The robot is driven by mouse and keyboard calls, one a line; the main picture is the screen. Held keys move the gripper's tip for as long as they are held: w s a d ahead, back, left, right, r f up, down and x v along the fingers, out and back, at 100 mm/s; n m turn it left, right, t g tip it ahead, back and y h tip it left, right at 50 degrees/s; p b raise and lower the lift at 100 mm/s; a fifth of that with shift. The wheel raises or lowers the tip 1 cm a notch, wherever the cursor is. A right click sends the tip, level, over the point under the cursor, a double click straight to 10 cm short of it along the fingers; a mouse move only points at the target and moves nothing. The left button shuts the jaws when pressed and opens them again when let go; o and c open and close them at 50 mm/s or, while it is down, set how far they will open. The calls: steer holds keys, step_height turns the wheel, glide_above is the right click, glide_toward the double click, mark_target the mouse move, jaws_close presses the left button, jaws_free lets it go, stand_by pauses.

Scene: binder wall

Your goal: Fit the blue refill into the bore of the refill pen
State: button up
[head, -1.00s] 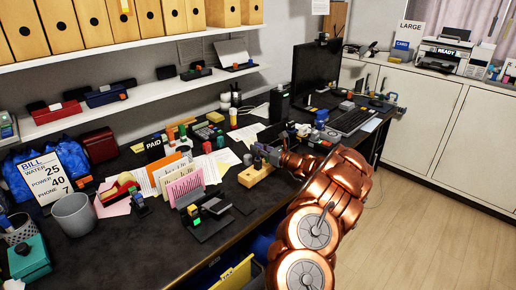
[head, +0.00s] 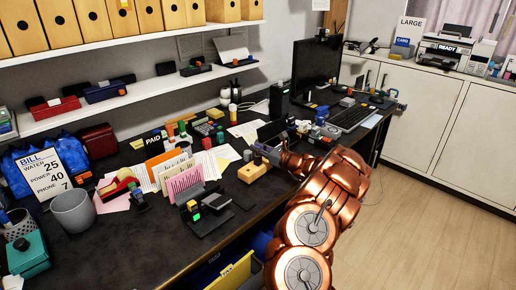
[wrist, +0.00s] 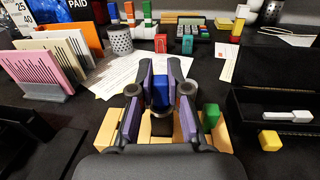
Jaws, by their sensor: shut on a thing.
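My gripper (wrist: 160,92) is shut on a blue piece, which I take for the blue refill (wrist: 161,88); it shows between the purple-sided fingers in the wrist view. A dark round part (wrist: 161,126) lies right below the blue piece, and may be the refill pen's top; its bore is hidden. I cannot tell whether the blue piece touches it or is inside it. Both are over a light wooden block (wrist: 107,128). In the head view the block (head: 253,174) stands on the dark desk, with my gripper (head: 275,153) at its right back side.
A green block (wrist: 211,116) is close to the right finger. A black open case (wrist: 285,134) and a yellow cube (wrist: 269,140) lie further right. A pink card holder (wrist: 40,76) stands at left. Papers (wrist: 120,66) cover the desk beyond.

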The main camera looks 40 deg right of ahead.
steer(key=shift+f, duration=0.45)
steer(key=o, duration=0.8)
steer(key=v, duration=1.2)
steer(key=shift+r, duration=0.1)
